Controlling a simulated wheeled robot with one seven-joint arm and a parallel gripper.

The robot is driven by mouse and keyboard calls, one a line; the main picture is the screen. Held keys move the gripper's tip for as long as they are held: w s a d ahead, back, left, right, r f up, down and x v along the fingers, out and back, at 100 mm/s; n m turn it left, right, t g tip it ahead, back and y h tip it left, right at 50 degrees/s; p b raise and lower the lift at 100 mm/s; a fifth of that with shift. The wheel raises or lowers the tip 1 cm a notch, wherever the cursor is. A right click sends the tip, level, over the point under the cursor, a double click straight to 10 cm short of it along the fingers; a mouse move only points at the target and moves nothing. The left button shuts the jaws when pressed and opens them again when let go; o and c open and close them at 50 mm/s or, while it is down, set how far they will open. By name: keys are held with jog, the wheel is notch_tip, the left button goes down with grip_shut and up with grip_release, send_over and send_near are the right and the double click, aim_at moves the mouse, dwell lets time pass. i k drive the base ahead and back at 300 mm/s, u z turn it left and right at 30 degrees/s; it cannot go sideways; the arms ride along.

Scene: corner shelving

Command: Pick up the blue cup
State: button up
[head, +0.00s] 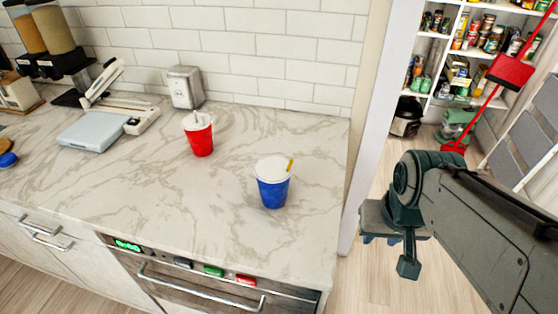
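The blue cup (272,190) stands upright on the marble counter (150,195), near its right end. It has a white lid and a yellow straw. A red cup (199,137) with a white lid and a white straw stands behind it to the left. My gripper (380,240) hangs in the air to the right of the counter, past its end and clear of the blue cup. It touches no cup. The fingers are small and partly hidden, so I cannot tell whether they are open or shut.
A metal napkin holder (186,87) and a grey scale-like device (93,130) stand toward the back wall. Dispensers (55,30) are at the far left. A wall edge (368,110) rises at the counter's right end. Stocked shelves (485,104) are beyond. The counter around the blue cup is clear.

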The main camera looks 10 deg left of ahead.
aim_at(273, 179)
jog(key=k, duration=0.5)
jog(key=z, duration=1.35)
jog(key=k, duration=0.85)
jog(key=u, duration=1.1)
jog(key=i, duration=1)
jog(key=u, duration=0.05)
